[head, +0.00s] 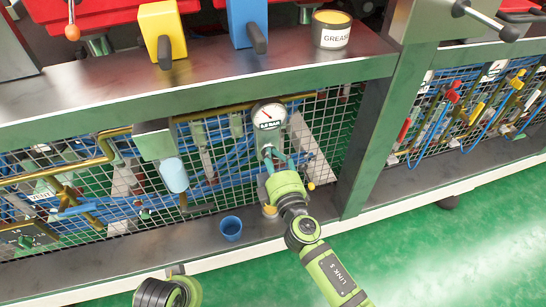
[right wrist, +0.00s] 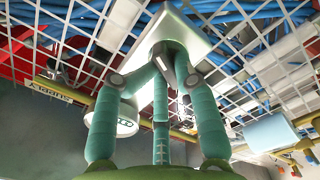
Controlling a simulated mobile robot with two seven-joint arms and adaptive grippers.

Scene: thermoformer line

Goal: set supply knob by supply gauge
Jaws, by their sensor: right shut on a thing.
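The supply gauge (head: 268,114) is a round white dial with a dark needle pointing to the upper left. A dark plate under the dial shows a BAR value too small to read surely. The supply knob (right wrist: 165,62) sits below the gauge on a pale block, mostly hidden by my fingers. My right gripper (head: 272,160) reaches up to it from below, its green fingers shut around the knob. The right wrist view shows the fingers closing on the grey knob from several sides. A SUPPLY label (right wrist: 48,90) shows upside down there.
A wire mesh (head: 330,120) with hoses and pipes lies behind the knob. A blue cup (head: 231,228) stands on the lower ledge, left of my right gripper. A light-blue cylinder (head: 173,175) hangs further left. A grease tin (head: 331,30) stands on the upper shelf.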

